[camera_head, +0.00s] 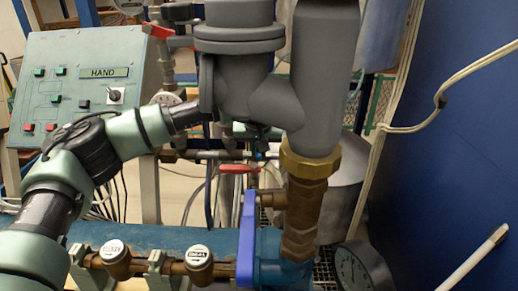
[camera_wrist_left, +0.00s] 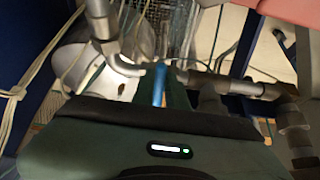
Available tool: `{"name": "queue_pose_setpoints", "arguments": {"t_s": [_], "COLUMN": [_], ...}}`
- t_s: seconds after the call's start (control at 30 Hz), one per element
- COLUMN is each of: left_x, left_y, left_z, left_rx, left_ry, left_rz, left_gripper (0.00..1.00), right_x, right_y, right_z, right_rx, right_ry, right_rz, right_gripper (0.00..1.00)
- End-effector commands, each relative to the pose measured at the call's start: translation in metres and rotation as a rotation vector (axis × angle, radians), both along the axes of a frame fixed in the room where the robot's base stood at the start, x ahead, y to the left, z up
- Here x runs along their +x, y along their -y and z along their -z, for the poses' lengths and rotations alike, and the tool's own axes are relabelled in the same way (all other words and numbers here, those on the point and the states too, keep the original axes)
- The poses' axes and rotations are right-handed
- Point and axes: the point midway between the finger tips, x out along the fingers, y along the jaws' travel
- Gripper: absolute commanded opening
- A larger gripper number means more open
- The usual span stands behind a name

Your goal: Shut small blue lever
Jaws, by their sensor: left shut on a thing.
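The small blue lever (camera_wrist_left: 158,85) shows in the left wrist view as a narrow blue piece straight ahead of my gripper's body. In the head view only a tiny blue spot (camera_head: 258,156) shows under the grey pipe body, and I cannot tell its angle. My left gripper (camera_wrist_left: 160,100) is shut on the small blue lever; its dark green housing fills the bottom of the wrist view. In the head view my left arm reaches in from the left and ends behind the grey fitting, which hides most of the gripper. My right gripper is not in view.
A large blue lever (camera_head: 247,238) hangs down beside a brass fitting (camera_head: 303,205). The grey pipe body (camera_head: 325,80) stands in front of the work area. A red handle (camera_head: 240,169) lies close by. A control panel (camera_head: 85,85) is at left, a round gauge (camera_head: 357,270) at lower right.

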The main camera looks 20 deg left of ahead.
Motion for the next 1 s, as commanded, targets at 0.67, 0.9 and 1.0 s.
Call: {"name": "queue_pose_setpoints", "arguments": {"t_s": [0.67,0.9,1.0], "left_x": [-0.001,-0.013,-0.021], "left_y": [0.000,0.004,0.007], "left_z": [0.000,-0.021,-0.037], "left_rx": [0.000,0.000,0.000], "left_ry": [-0.002,0.003,0.002], "left_rz": [0.002,0.002,0.001], "left_gripper": [0.35,0.35,0.35], "right_x": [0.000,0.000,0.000], "right_y": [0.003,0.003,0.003], "right_z": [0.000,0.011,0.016], "right_rx": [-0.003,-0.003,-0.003], "right_ry": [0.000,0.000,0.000], "right_rz": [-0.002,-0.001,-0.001], "right_gripper": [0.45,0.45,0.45]}}
